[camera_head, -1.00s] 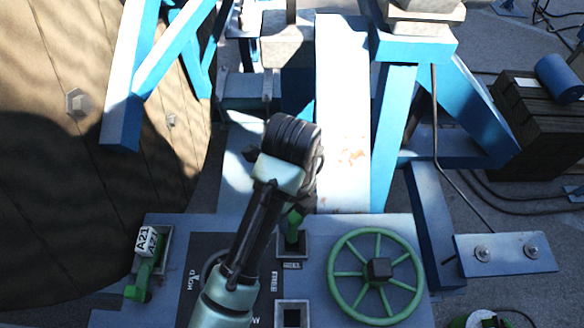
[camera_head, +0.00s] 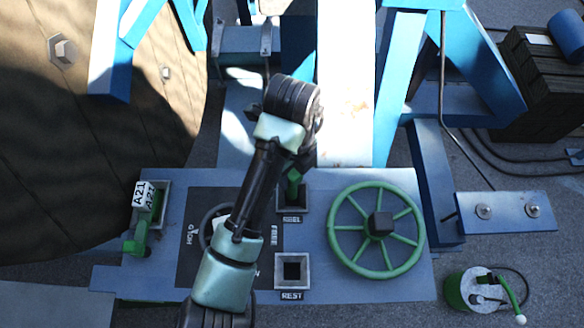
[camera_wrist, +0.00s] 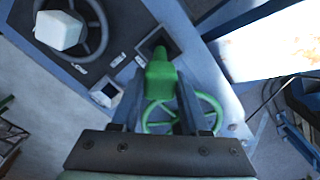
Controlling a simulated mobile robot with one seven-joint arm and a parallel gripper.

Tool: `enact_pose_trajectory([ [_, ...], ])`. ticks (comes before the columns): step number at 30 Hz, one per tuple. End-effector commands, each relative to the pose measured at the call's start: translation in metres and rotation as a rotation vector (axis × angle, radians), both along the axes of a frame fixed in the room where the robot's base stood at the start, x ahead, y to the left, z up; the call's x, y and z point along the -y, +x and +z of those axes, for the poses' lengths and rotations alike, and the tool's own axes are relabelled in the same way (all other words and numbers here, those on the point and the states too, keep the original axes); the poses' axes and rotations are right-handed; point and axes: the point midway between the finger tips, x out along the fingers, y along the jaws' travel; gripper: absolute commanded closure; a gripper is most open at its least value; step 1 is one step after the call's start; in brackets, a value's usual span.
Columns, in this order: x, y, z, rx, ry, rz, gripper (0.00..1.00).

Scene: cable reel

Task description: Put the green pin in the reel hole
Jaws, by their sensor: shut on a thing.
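The green pin (camera_wrist: 160,78) is between the two fingers of my gripper (camera_wrist: 160,95), which is shut on it. In the head view the pin (camera_head: 293,186) points down at the square socket labelled REEL (camera_head: 291,205). Its lower end overlaps the socket opening; I cannot tell how far it is inside. My gripper (camera_head: 300,160) is partly hidden behind my wrist there. In the wrist view the pin's tip covers much of the reel socket (camera_wrist: 174,47).
The empty REST socket (camera_head: 293,271) lies nearer the front of the blue panel. A green handwheel (camera_head: 377,226) stands to the right. A green handle tagged A21 (camera_head: 138,240) is at the left. A green can (camera_head: 472,290) is on the floor. The large wooden reel (camera_head: 70,160) fills the left.

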Motion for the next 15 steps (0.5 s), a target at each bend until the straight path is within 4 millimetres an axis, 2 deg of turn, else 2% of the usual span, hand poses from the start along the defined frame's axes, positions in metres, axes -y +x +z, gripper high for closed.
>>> enact_pose_trajectory([
  [15, -0.001, 0.0, -0.038, 0.0, 0.0, 0.001, 1.0],
])
